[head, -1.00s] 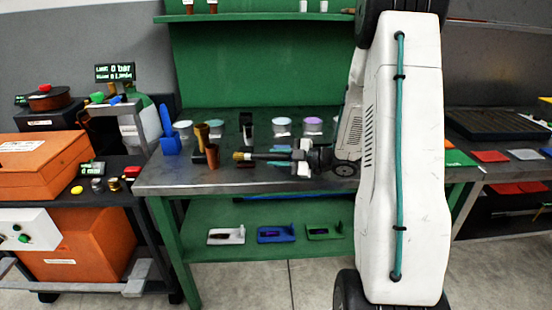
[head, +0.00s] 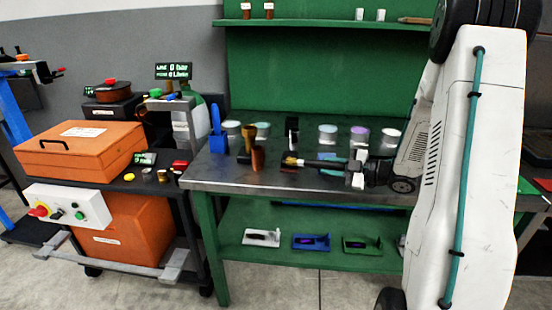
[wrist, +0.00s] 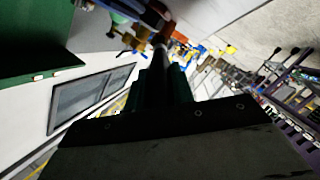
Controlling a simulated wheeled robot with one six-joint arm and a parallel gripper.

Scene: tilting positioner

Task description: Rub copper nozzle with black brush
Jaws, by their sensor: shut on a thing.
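A copper-brown nozzle (head: 257,158) stands upright near the front edge of the metal bench top. A brass-coloured flared piece (head: 248,138) stands close behind it. My gripper (head: 354,170) is shut on the black brush (head: 322,164), which lies roughly level and points left. Its yellowish bristle tip (head: 289,160) is to the right of the nozzle, with a small gap in the picture. In the wrist view the dark brush shaft (wrist: 160,72) runs away from my gripper. A brown-orange patch there, beyond the shaft, may be the nozzle.
A blue holder (head: 218,142), a black upright block (head: 291,130) and several lidded jars (head: 327,134) stand on the bench (head: 225,178). An orange case (head: 85,150) and control box (head: 68,208) are on a cart at left. Small trays (head: 311,242) lie on the lower shelf.

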